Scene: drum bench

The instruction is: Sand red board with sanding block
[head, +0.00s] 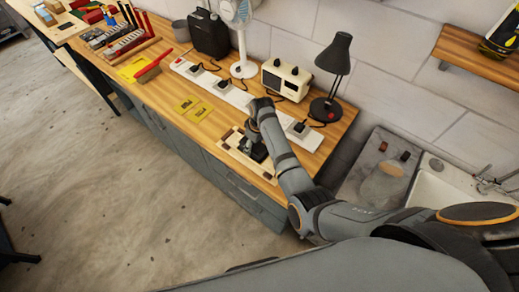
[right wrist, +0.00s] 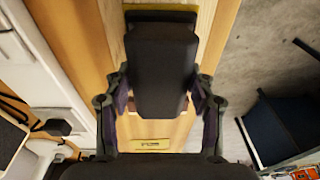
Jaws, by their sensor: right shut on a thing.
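My right gripper (head: 253,146) is low over the bench near its front edge, above a pale wooden board with brownish patches (head: 232,137). In the right wrist view, my right gripper (right wrist: 160,100) is shut on a dark block, the sanding block (right wrist: 160,65). The block hides much of what lies beneath it. A small reddish-brown strip (right wrist: 186,104) shows beside the block. I cannot make out a clearly red board, nor whether the block touches the surface. My left gripper is not in view.
Yellow sheets (head: 198,113) lie left of the board. A red-handled brush (head: 153,66) lies farther left. A white power strip (head: 230,96), a cream radio (head: 286,79) and a black lamp (head: 335,60) stand behind. A sink (head: 440,195) is at the right.

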